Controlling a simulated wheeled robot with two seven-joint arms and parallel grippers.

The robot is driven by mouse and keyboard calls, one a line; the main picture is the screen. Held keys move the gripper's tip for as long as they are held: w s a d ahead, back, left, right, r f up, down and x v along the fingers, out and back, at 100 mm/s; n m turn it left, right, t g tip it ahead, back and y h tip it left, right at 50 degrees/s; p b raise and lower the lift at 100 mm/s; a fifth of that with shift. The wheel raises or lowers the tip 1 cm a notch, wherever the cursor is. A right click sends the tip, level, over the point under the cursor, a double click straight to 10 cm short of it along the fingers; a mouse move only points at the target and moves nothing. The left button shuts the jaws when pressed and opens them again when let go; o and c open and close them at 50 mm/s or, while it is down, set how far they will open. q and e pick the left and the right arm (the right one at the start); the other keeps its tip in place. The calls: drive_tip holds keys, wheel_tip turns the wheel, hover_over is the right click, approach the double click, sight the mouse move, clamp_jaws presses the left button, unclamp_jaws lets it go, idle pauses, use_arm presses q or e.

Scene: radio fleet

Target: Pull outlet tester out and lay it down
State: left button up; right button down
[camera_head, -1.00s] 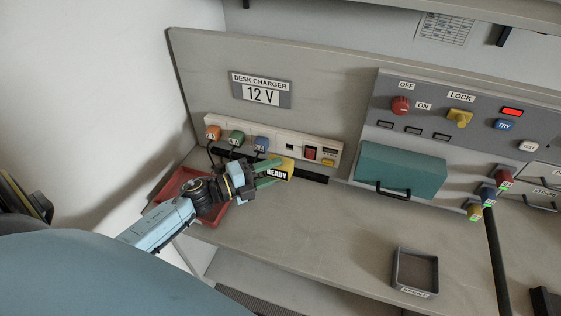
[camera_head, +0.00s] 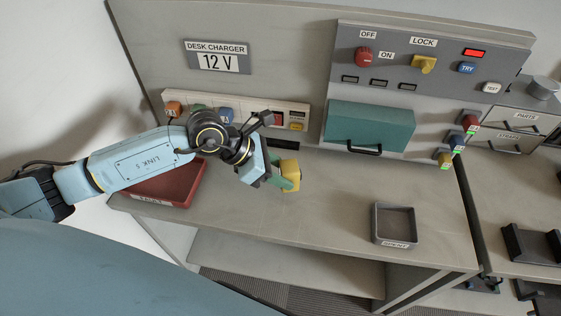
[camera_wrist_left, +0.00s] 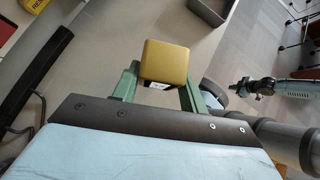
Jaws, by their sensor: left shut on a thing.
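My left gripper (camera_head: 275,174) is shut on a yellow block, which I take to be the outlet tester (camera_head: 291,176). The tester is clear of the charger strip (camera_head: 255,105) and in front of it, over the desk; I cannot tell whether it touches the top. In the left wrist view the yellow tester (camera_wrist_left: 165,62) sits between the green fingers of the left gripper (camera_wrist_left: 160,82), with a small white mark on its edge. Another arm, apparently my right, shows there with its gripper (camera_wrist_left: 243,87) small and far off.
Orange (camera_head: 174,109), green and blue (camera_head: 226,116) plugs stand in the strip, partly behind my arm. A red tray (camera_head: 165,190) lies left, a small grey tray (camera_head: 378,226) right. The desktop between tester and grey tray is bare.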

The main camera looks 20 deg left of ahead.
use_arm(q)
drive_tip(key=shift+s+a+f+m, duration=0.15)
drive_tip(key=shift+a+m, duration=0.1)
drive_tip(key=shift+m, duration=0.35)
use_arm(e)
drive_tip(key=shift+f, duration=0.15)
